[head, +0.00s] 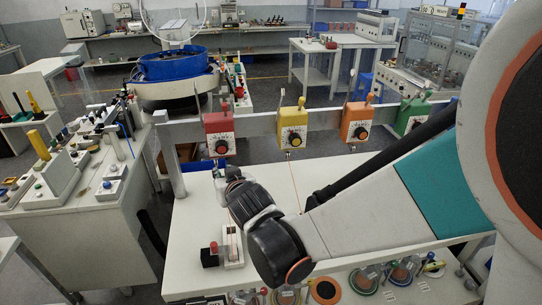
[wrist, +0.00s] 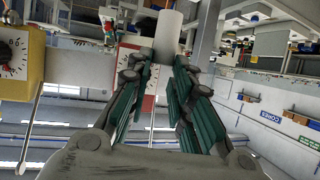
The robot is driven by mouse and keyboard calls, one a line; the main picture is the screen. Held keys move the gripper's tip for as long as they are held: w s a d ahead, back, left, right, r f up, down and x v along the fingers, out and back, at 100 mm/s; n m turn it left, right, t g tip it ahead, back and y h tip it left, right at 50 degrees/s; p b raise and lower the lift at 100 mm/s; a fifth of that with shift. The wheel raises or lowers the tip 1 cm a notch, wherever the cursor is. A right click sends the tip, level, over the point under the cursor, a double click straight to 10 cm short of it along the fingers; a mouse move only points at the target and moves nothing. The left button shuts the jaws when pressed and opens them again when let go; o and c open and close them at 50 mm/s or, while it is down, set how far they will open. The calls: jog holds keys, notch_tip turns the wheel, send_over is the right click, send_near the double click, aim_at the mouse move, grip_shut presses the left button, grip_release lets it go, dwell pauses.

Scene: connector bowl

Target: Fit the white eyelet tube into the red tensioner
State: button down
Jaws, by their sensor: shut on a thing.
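In the wrist view my gripper (wrist: 160,66) is shut on the white eyelet tube (wrist: 168,38), a plain white cylinder sticking out past the fingertips. Part of the red tensioner (wrist: 130,68) shows behind the left finger, partly hidden. The tube appears apart from it, but the exact gap cannot be told. In the head view the tube is hard to make out.
Yellow (head: 292,128), orange (head: 357,123) and green (head: 412,118) tensioners hang to the right along the rail. A small device with red and black parts (head: 228,250) stands on the white table (head: 195,215). A blue bowl (head: 172,65) is behind the rail.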

notch_tip(320, 180, down, 19)
jog(key=b, duration=1.3)
jog(key=shift+s+d, duration=0.1)
jog(key=shift+f, duration=0.2)
jog(key=c, duration=1.7)
grip_release()
jog(key=shift+b, duration=0.3)
jog(key=shift+r, duration=0.1)
